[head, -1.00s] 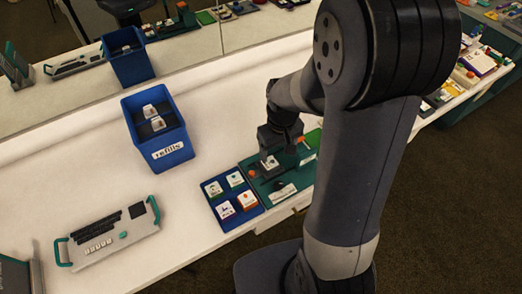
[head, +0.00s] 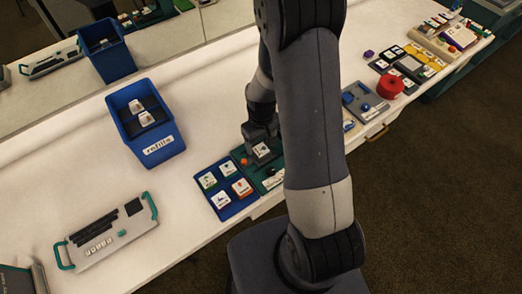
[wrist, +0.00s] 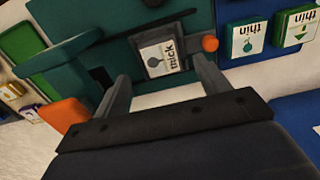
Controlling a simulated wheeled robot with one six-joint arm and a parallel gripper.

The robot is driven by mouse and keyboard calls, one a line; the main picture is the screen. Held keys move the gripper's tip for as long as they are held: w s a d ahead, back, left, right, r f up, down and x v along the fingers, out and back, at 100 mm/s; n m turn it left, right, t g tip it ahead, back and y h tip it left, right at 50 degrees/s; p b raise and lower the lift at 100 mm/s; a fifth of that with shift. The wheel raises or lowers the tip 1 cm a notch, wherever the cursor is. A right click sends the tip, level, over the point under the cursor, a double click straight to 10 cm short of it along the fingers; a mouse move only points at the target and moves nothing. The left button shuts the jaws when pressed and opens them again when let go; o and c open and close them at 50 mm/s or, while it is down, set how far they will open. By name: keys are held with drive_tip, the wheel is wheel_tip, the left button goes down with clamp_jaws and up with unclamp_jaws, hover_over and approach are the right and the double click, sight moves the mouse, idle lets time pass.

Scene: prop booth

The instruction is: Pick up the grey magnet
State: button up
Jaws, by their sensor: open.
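The grey magnet appears to be the grey-edged block (wrist: 166,56) with a white label reading "thick" in the wrist view. It sits on a dark green board (wrist: 125,22). The block also shows in the head view (head: 262,151), just below my gripper (head: 262,135). In the wrist view my gripper (wrist: 159,72) is open, with one finger on each side of the block's near edge. Nothing is held. I cannot tell how far the fingertips stand above the board. My arm hides part of the board in the head view.
An orange knob (wrist: 209,43) stands close to the right finger. A blue tray (head: 225,190) with several labelled tiles lies left of the board. A blue "refills" bin (head: 163,151) stands farther back. The white counter between them is clear.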

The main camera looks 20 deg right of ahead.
sight(261, 150)
drive_tip(key=shift+s+a+f+p, duration=0.1)
drive_tip(key=shift+f+p, duration=0.4)
drive_tip(key=shift+f, duration=1.65)
drive_tip(key=shift+c, duration=0.4)
drive_tip(key=c, duration=1.1)
drive_tip(key=shift+r, duration=0.2)
